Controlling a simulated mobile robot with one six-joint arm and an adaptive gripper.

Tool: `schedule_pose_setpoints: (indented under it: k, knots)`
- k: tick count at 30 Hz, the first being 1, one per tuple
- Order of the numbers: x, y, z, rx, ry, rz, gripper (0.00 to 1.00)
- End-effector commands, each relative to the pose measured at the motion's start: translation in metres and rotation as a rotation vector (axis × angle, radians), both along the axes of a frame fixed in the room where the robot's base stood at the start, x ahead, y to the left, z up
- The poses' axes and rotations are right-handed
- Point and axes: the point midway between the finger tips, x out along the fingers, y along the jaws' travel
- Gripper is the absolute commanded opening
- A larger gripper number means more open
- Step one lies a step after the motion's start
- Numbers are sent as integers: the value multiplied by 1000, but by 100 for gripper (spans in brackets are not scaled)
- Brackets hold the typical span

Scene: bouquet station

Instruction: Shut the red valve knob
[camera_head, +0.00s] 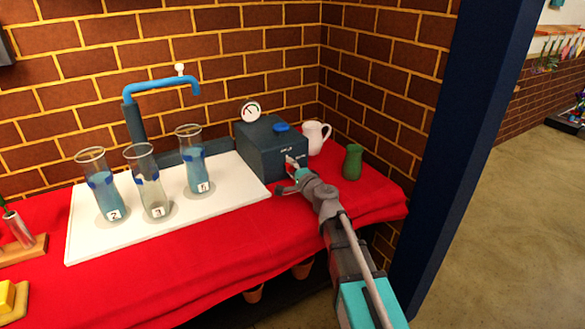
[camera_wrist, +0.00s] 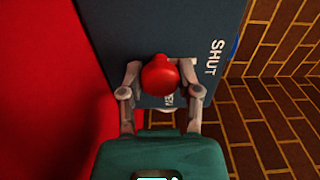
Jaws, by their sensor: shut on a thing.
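The red valve knob (camera_wrist: 160,75) sits on the front face of a dark blue box (camera_wrist: 112,38) in the wrist view. My gripper (camera_wrist: 155,80) has one finger on each side of the knob and is shut on it. The word SHUT shows on the box beside the knob, and another label is partly hidden below it. In the head view my gripper (camera_head: 290,176) reaches the front of the blue box (camera_head: 262,148). The knob is hidden there behind my gripper.
A round gauge (camera_head: 251,112) and a blue cap (camera_head: 282,127) are on the box. A white jug (camera_head: 315,137) and a green vase (camera_head: 352,162) stand to its right. Glass cylinders (camera_head: 195,165) stand on a white board (camera_head: 90,250) at left. A brick wall rises behind.

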Motion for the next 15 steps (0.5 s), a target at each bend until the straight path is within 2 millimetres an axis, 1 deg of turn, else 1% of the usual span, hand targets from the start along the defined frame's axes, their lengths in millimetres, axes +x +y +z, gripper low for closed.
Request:
schedule_pose_setpoints:
  k: [1,7,8,12,13,15]
  knots:
    - [3,-1,0,0,0,-7,0]
    - [3,-1,0,1,0,-6,0]
    - [3,-1,0,1,0,-6,50]
    - [2,-1,0,1,1,-4,76]
    - [2,0,0,1,1,-3,79]
    - [1,0,0,1,1,-2,79]
